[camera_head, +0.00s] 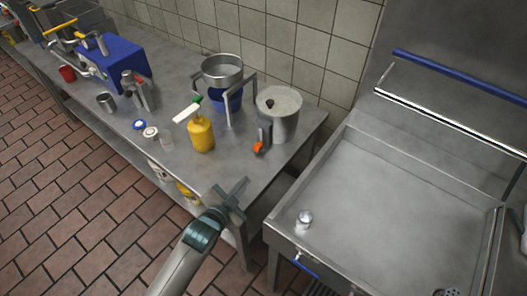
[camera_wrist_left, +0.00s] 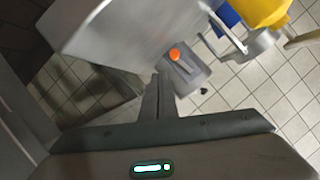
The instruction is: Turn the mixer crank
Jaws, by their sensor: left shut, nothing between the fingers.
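A grey steel pot (camera_head: 280,116), which looks like the mixer, stands near the right end of the steel counter. A dark grey part with an orange knob (camera_head: 259,148), apparently its crank, is on its front left side. My right gripper is out of view.
A yellow bottle (camera_head: 201,135) and a steel bowl on a stand (camera_head: 222,70) with a blue container (camera_head: 228,100) are left of the pot. A blue machine (camera_head: 112,58) stands farther left. A steel sink (camera_head: 400,200) is at right. The counter's front right is bare.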

